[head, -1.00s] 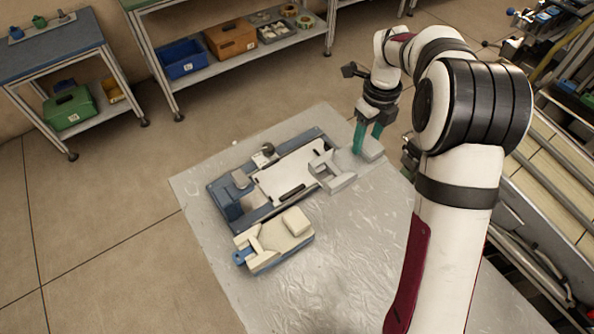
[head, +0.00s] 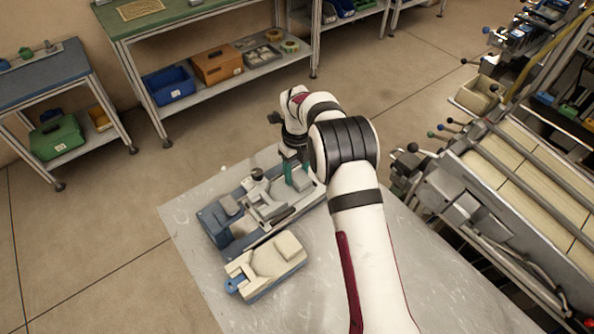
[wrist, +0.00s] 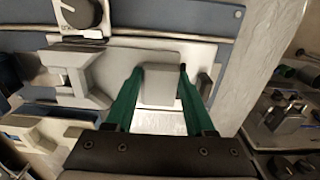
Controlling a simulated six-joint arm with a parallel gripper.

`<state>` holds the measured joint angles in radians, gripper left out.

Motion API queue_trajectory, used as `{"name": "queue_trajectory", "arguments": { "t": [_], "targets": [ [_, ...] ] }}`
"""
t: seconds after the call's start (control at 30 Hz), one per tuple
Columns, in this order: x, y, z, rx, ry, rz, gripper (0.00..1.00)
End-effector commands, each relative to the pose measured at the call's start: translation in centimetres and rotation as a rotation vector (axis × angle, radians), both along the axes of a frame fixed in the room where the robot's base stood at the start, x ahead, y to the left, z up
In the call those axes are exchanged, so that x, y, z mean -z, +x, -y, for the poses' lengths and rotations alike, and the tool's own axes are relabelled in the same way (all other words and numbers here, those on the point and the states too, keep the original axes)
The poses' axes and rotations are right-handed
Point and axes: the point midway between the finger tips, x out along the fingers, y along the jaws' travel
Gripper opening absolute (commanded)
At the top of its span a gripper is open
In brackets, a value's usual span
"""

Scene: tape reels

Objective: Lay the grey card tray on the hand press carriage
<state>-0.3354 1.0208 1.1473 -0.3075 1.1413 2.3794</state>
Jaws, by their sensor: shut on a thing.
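The grey card tray (head: 299,182) has a raised block at one end and a forked shape at the other. My gripper (head: 296,172) is shut on its block, with one green finger on each side; the grip also shows in the wrist view (wrist: 158,86). The tray's forked part extends left there. The hand press (head: 213,226) is a blue base with a dark knob (wrist: 80,12) and a pale carriage (wrist: 206,55). The tray is over the carriage and covers much of it. I cannot tell whether it touches.
A cream block on a blue base (head: 265,264) lies just in front of the press. The plastic-covered table (head: 330,270) is bare to the right. Machinery (head: 470,200) stands at the right; shelves (head: 215,95) stand behind.

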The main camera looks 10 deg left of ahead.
Motion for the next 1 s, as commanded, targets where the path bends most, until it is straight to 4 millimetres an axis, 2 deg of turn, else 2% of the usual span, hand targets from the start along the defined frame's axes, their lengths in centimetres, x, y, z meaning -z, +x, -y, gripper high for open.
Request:
{"name": "queue_trajectory", "arguments": {
  "t": [0.1, 0.13, 0.3, 0.53, 0.63, 1.0],
  "targets": [
    [0.2, 0.0, 0.0, 0.0, 0.0, 0.0, 0.0],
    [0.3, 0.0, 0.0, 0.0, 0.0, 0.0, 0.56],
    [0.2, 0.0, 0.0, 0.0, 0.0, 0.0, 0.84],
    [0.2, 0.0, 0.0, 0.0, 0.0, 0.0, 0.84],
    [-0.5, 0.1, 0.0, 0.0, 0.001, 0.002, 0.84],
    [-10.0, 0.1, 0.0, 0.0, 0.001, 0.004, 0.84]
  ]
}}
